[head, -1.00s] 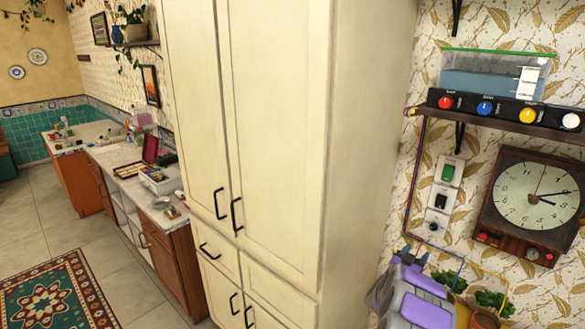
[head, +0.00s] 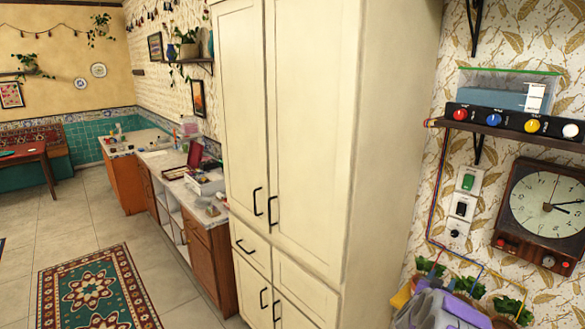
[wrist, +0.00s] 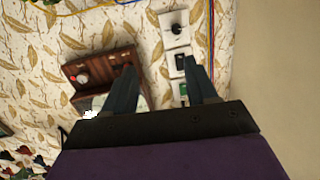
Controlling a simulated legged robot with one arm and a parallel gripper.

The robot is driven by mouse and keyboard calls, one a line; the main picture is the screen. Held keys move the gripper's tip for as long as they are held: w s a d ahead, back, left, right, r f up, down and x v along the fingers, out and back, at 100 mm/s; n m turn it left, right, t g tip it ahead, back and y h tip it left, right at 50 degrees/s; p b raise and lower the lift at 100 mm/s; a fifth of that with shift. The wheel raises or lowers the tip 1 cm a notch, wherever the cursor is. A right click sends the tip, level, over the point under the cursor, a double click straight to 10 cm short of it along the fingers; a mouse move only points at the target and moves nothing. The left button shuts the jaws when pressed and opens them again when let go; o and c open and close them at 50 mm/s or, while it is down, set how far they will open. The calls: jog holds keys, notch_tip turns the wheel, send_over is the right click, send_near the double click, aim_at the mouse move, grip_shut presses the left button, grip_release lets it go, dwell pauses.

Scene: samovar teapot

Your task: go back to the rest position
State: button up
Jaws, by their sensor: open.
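My gripper (wrist: 164,92) shows in the wrist view as two dark fingers set apart, open, with nothing between them. Behind the fingers are the leaf-patterned wall, a wooden wall clock (wrist: 105,75) and a column of switches (wrist: 178,55), all appearing upside down. The fingers partly cover the clock and the switches. In the head view, part of my grey and purple arm (head: 450,308) shows at the bottom right, and the gripper cannot be made out there.
A tall cream cabinet (head: 310,130) stands close in the middle. The clock (head: 545,212) and a shelf (head: 510,133) with coloured knobs are on the right wall. Potted plants (head: 508,306) sit below. A counter (head: 165,160) and open floor with a rug (head: 95,290) lie left.

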jog(key=a+r+n+y+b, duration=0.1)
jog(key=a+r+n+y, duration=0.2)
jog(key=a, duration=0.6)
jog(key=a+r+y, duration=0.3)
jog(key=a+y, duration=0.2)
jog(key=a, duration=0.4)
jog(key=s+a+r+n+g+y+b, duration=0.1)
jog(key=s+a+n+g+y, duration=0.15)
jog(key=s+a, duration=0.45)
jog(key=s+a+r+n+g+y+b, duration=0.1)
jog(key=s+a+r+n+y, duration=0.15)
jog(key=s+a, duration=0.45)
jog(key=s+a+f+n+g+h+b, duration=0.1)
jog(key=s+g, duration=0.9)
jog(key=s, duration=3.2)
jog(key=shift+s+a+f+b, duration=0.35)
jog(key=shift+a+f+b, duration=0.1)
jog(key=shift+a+f, duration=0.1)
jog(key=shift+g, duration=0.25)
